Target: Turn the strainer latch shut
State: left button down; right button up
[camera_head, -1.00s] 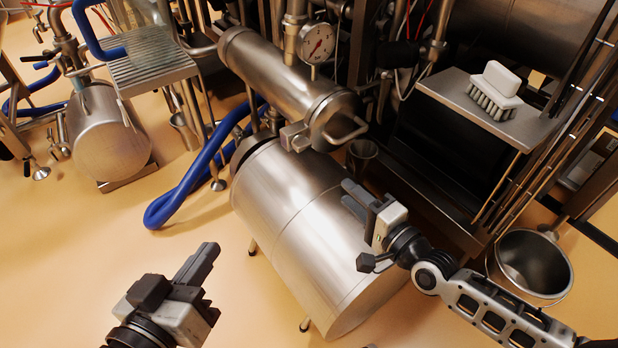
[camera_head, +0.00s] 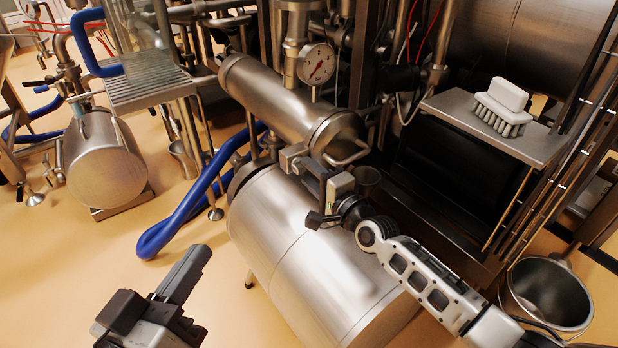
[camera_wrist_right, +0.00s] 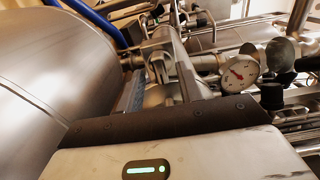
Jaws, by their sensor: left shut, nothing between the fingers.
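The strainer (camera_head: 275,100) is a slanted steel cylinder with a round end cap and a bar handle (camera_head: 348,155). A small blocky metal latch (camera_head: 291,156) sits at the lower left of the cap. My right gripper (camera_head: 309,173) is just below and right of the latch, its fingers pointing up-left and apart. The right wrist view shows the two spread fingers (camera_wrist_right: 160,85) with metal parts beyond them; whether they touch the latch I cannot tell. My left gripper (camera_head: 198,258) is shut and empty, low over the floor at the left.
A large steel drum (camera_head: 300,255) lies below the strainer and under my right arm. A pressure gauge (camera_head: 316,63) stands above the strainer. A white brush (camera_head: 502,105) rests on a shelf at right, with a bucket (camera_head: 548,295) below. A blue hose (camera_head: 190,210) runs at left.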

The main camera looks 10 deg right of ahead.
jog(key=shift+w+a, duration=0.2)
jog(key=shift+w, duration=0.3)
pick_arm(q)
jog(key=shift+w+r+t, duration=0.15)
jog(key=shift+r+t, duration=0.15)
pick_arm(e)
grip_shut()
